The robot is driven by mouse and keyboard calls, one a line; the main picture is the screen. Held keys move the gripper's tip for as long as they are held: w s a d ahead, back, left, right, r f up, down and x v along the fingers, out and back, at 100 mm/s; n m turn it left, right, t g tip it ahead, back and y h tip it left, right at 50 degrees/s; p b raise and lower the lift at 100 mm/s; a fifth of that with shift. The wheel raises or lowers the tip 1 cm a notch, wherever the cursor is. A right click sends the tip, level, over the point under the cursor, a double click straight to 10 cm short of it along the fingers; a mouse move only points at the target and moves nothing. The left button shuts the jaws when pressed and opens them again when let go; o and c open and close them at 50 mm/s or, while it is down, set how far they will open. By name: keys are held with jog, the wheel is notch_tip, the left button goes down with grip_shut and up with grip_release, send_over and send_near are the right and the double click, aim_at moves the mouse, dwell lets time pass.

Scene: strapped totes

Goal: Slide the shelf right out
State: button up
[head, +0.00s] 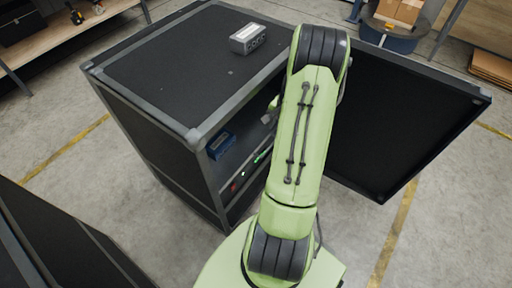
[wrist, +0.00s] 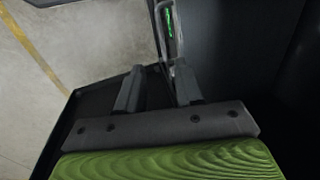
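The black cabinet (head: 190,75) with grey edges stands open at its front. A dark shelf level (head: 238,160) inside holds a small blue box (head: 221,145). Below it is a unit front (head: 248,175) with green and red lights. My gripper is mostly hidden behind my green arm in the head view, at the cabinet opening. In the wrist view my gripper (wrist: 158,90) has its two grey fingers apart. A pale metal bar, like a handle (wrist: 160,30), with a green light beside it, lies just beyond and between the fingertips. I cannot tell if they touch it.
The cabinet door (head: 390,125) stands wide open on the right. A grey box (head: 247,38) sits on the cabinet top. Another dark cabinet (head: 50,245) is at the lower left. Concrete floor (head: 65,150) is clear between them. A workbench (head: 70,30) stands behind.

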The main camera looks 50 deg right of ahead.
aim_at(268, 149)
jog(key=w+f+b, duration=0.1)
jog(key=f, duration=0.3)
jog(key=w+f+b, duration=0.1)
jog(key=f, duration=0.4)
jog(key=w+f+b, duration=0.1)
jog(key=f+b, duration=0.1)
jog(key=f, duration=0.3)
jog(key=shift+a+f, duration=0.15)
jog(key=shift+f, duration=0.05)
grip_shut()
jog(key=shift+r, duration=0.1)
dwell(0.5)
